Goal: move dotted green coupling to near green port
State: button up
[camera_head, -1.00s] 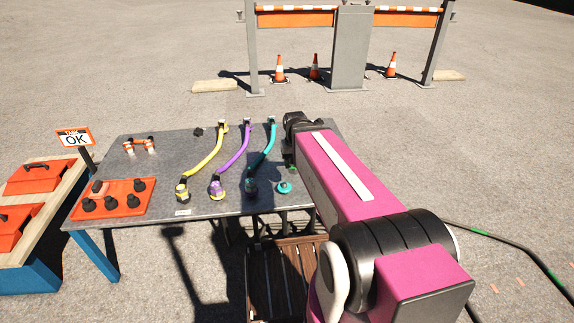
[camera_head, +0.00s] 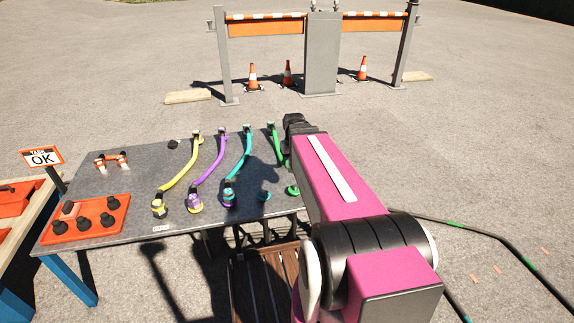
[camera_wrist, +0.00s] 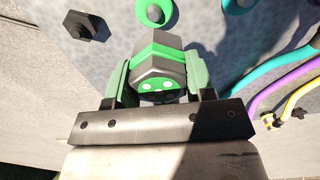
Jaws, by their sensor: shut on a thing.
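In the wrist view the dotted green coupling (camera_wrist: 158,66) is a dark grey hexagonal body with a green band and a green end face with pale dots. My gripper (camera_wrist: 157,76) is shut on it, one pale green finger on each side. The green port (camera_wrist: 154,13) is a round green ring with a grey centre on the table, just beyond the coupling and apart from it in the picture. In the head view the green port (camera_head: 293,190) shows at the table's front right. A green cable (camera_head: 276,143) runs behind my arm, which hides the gripper and coupling.
The grey table (camera_head: 130,210) bears a yellow cable (camera_head: 184,176), a purple cable (camera_head: 207,165) and a teal cable (camera_head: 239,165). A teal port (camera_head: 264,195) is left of the green one. A black hex piece (camera_wrist: 86,26) stands near the coupling. A red tray (camera_head: 112,222) is at left.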

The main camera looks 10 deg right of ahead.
jog(key=shift+w+d, duration=0.15)
jog(key=shift+d, duration=0.35)
jog(key=shift+f, duration=0.2)
jog(key=shift+f, duration=3.3)
jog(key=shift+f, duration=0.15)
jog(key=shift+f, duration=0.35)
jog(key=shift+f, duration=0.15)
jog(key=shift+f, duration=0.75)
jog(key=shift+f, duration=0.5)
jog(key=o, duration=1.1)
